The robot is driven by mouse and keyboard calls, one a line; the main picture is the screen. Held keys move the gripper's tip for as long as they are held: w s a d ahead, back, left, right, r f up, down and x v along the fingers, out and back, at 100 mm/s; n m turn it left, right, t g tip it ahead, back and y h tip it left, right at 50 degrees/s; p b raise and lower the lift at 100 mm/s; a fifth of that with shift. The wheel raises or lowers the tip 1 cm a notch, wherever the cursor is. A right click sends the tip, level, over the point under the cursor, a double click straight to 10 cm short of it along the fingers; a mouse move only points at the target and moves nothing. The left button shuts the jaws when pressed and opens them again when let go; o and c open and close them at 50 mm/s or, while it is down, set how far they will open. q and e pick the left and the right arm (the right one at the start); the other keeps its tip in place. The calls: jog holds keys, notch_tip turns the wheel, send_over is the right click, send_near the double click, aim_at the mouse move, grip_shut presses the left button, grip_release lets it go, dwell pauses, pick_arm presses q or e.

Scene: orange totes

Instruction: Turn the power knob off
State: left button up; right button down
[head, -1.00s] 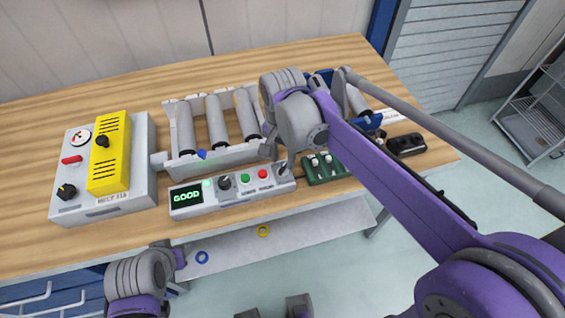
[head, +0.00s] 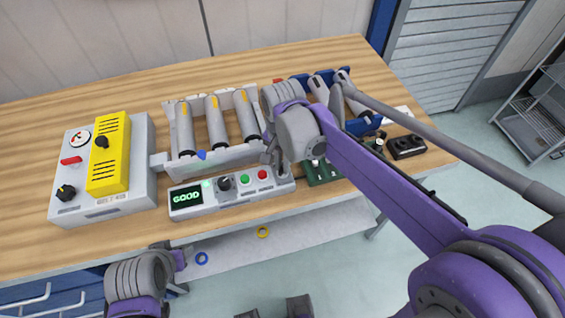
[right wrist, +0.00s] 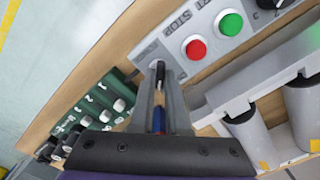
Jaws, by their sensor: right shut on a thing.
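A grey control panel (head: 238,201) with a lit GOOD display lies along the table's front edge. It has a dark knob (head: 225,182), a green button (head: 244,179) and a red button (head: 262,174). My right gripper (head: 279,172) is at the panel's right end, pointing down. In the right wrist view its fingers (right wrist: 158,85) are shut on a small dark knob (right wrist: 159,70) beside the STOP label. No label on that knob is readable. My left wrist (head: 135,278) is low at the left, below the table edge; its fingertips do not show clearly.
A grey box with a yellow cover (head: 108,165) and a black knob (head: 66,193) stands at the left. A rack with grey rollers (head: 215,122) is behind the panel. A green switch block (head: 322,174) sits close to the right of my right gripper.

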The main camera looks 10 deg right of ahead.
dwell(0.3)
jog(key=n, duration=0.4)
jog(key=shift+n, duration=0.4)
jog(key=n, duration=0.4)
jog(key=shift+n, duration=0.3)
jog(key=n, duration=0.4)
jog(key=shift+n, duration=2.2)
jog(key=c, duration=0.9)
grip_release()
